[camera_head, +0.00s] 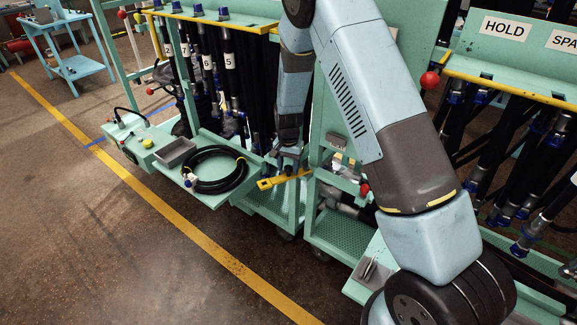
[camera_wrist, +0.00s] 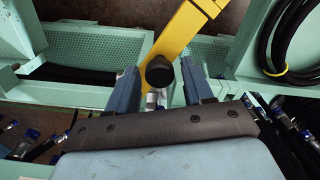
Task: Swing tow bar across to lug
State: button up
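The yellow tow bar (camera_head: 290,177) spans the gap between the two mint-green carts in the head view, its left end showing an eye. In the wrist view the tow bar (camera_wrist: 185,32) runs from the centre to the top edge. A black round knob (camera_wrist: 158,71) stands on it. My gripper (camera_wrist: 160,88) is open, with one finger on each side of the knob and visible gaps to it. In the head view my gripper (camera_head: 288,160) is just above the bar. I cannot make out the lug clearly.
Hoses hang in racks on both carts. The right cart's perforated deck (camera_head: 335,233) is close by. Open floor lies left, crossed by a yellow line (camera_head: 190,232).

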grip_shut()
dwell(0.3)
jog(key=shift+d, duration=0.1)
